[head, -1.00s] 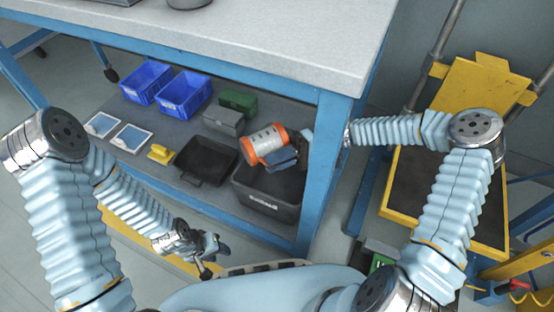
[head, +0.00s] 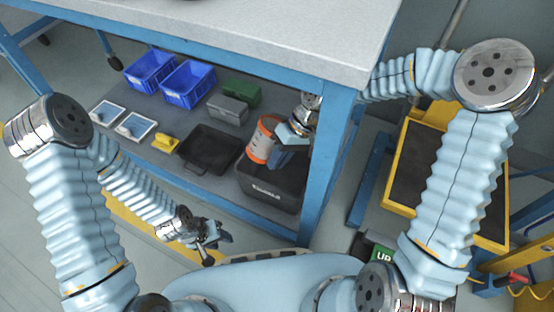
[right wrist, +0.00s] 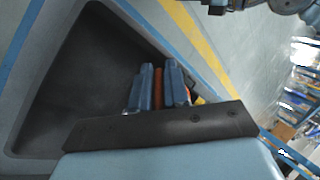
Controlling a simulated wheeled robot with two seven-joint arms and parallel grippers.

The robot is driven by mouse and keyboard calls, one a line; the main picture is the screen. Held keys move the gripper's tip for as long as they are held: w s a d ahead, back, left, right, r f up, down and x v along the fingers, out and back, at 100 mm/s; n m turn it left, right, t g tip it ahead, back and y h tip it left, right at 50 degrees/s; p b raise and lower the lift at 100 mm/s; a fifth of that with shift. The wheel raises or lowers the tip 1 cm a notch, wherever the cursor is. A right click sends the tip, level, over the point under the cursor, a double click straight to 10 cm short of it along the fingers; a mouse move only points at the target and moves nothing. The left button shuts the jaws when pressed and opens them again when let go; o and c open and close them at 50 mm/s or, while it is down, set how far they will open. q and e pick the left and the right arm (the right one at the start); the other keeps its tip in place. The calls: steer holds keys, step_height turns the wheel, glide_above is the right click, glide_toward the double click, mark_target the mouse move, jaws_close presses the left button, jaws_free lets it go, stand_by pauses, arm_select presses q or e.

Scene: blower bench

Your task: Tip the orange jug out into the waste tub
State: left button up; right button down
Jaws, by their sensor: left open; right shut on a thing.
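The orange jug (head: 261,139), with a pale middle band, is over the black waste tub (head: 268,188) on the bench's lower shelf. It stands steeply, slightly tilted; I cannot tell which way its mouth faces. My right gripper (head: 281,150) is shut on the jug from its right side. In the right wrist view, a strip of orange jug (right wrist: 158,88) shows between the blue fingers, with the dark tub interior (right wrist: 75,95) beyond. The tub's contents are not clear. My left gripper (head: 214,246) is open and empty in front of the shelf.
A black tray (head: 207,150) lies left of the tub. Two blue bins (head: 188,83), a grey box (head: 228,109), a green box (head: 241,94) and a yellow item (head: 165,144) share the shelf. The blue bench leg (head: 325,165) stands close right of the tub.

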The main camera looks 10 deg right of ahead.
steer(key=shift+f+h+b, duration=0.45)
steer(key=shift+h, duration=0.05)
arm_select(q)
step_height(320, 180, down, 5)
steer(key=b, duration=0.3)
steer(key=shift+w+f, duration=0.1)
steer(key=shift+f, duration=0.1)
arm_select(e)
steer(key=h, duration=0.1)
steer(key=d+t+h, duration=0.1)
steer(key=h, duration=0.1)
steer(key=d+t+h, duration=0.1)
steer(key=shift+w+f, duration=0.1)
steer(key=shift+w, duration=0.2)
steer(key=shift+h, duration=0.3)
